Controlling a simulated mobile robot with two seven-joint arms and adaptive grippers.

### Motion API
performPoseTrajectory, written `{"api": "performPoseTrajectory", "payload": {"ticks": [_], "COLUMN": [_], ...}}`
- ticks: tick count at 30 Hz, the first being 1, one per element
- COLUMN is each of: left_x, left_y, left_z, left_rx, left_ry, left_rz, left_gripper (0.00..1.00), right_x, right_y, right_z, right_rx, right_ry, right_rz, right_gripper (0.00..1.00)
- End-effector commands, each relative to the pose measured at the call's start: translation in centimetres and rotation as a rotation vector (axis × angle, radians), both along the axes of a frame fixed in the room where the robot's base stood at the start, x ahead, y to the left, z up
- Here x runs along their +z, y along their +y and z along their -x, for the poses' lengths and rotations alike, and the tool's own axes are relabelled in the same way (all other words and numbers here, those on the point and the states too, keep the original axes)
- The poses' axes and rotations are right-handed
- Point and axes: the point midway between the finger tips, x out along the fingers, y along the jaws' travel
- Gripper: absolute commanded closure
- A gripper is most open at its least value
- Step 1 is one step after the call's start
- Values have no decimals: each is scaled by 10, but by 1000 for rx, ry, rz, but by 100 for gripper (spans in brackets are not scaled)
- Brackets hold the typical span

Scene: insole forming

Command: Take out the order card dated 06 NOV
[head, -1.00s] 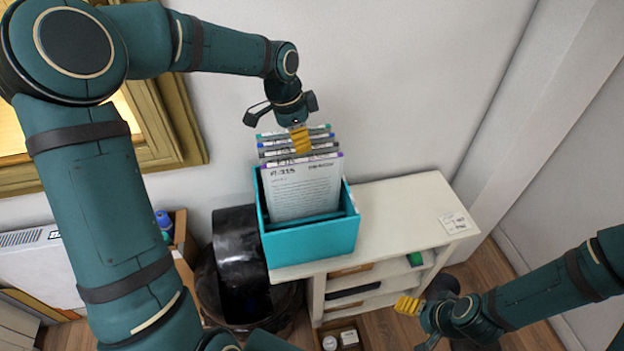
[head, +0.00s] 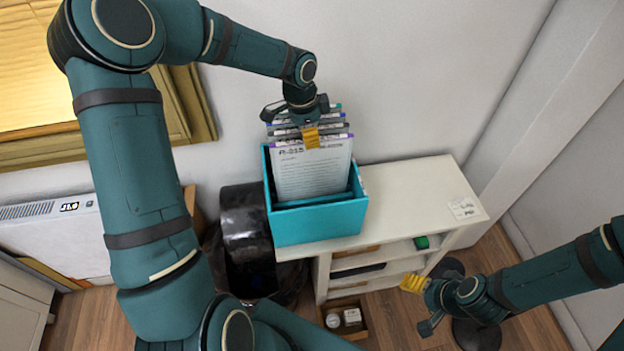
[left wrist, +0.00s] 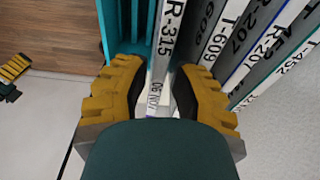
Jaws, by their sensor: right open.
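The teal box (head: 318,222) stands on the white shelf unit and holds several upright cards. The front card (head: 312,172) has a purple-edged top and a printed white face. My left gripper (head: 311,137) is at this card's top edge. In the left wrist view its yellow fingers (left wrist: 160,95) are on either side of the edge, with some gap showing. My right gripper (head: 412,305) is open and empty, low on the right.
More cards labelled T-609, R-207 and T-452 stand close behind the front one. The white shelf top (head: 415,200) is clear right of the box, except for a small label (head: 464,208). A dark round bin (head: 245,240) stands left of the shelf.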

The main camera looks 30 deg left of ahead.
Motion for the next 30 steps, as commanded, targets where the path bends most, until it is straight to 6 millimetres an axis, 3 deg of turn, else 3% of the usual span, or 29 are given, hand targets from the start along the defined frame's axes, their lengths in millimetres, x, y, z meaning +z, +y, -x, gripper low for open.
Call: {"api": "performPoseTrajectory", "payload": {"ticks": [6,14,15,18,30], "left_x": [-30,-33,-32,-31,-30], "left_y": [-5,-5,-5,-4,-4], "left_z": [0,-1,-1,-1,-3], "left_rx": [-2,-1,-1,0,-1], "left_ry": [7,6,5,3,-1], "left_rz": [3,2,1,1,1], "left_gripper": [76,76,72,100,100], "right_x": [0,0,0,0,0], "right_y": [0,0,0,0,0], "right_z": [0,0,0,0,0], "right_rx": [0,0,0,0,0], "right_ry": [0,0,0,0,0], "right_rz": [0,0,0,0,0], "right_gripper": [30,30,30,30,30]}}
